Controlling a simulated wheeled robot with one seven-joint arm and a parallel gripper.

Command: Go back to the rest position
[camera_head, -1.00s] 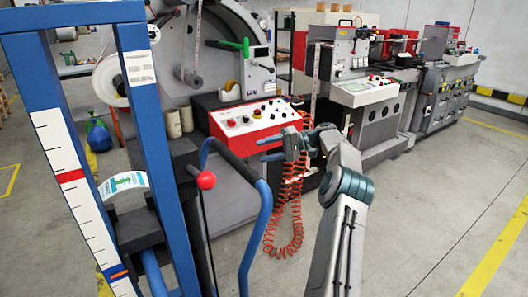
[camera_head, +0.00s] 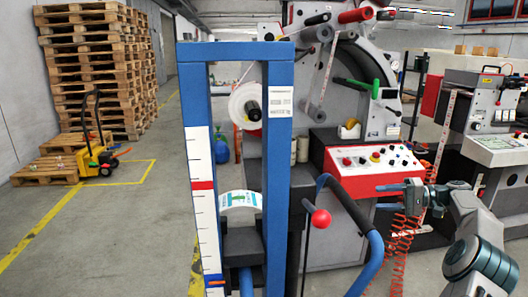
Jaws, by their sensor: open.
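My gripper (camera_head: 384,197) is at the right of the head view, at the end of my arm, which comes up from the lower right corner. Its two fingers point left and stand apart, with nothing between them. It is in front of the label rewinder's red and white control panel (camera_head: 372,168) and close to the coiled orange hose (camera_head: 402,240). I cannot tell whether it touches the hose. A blue lift frame (camera_head: 277,150) with a white scale stands to the left of my gripper. A label roll (camera_head: 240,201) rests on its support.
A curved blue handle (camera_head: 368,262) and a red-knobbed lever (camera_head: 320,218) stand just left of my gripper. Another machine (camera_head: 497,150) is at the right. Stacked pallets (camera_head: 98,65) and a yellow pallet truck (camera_head: 97,158) are at the far left. Open floor lies at the left.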

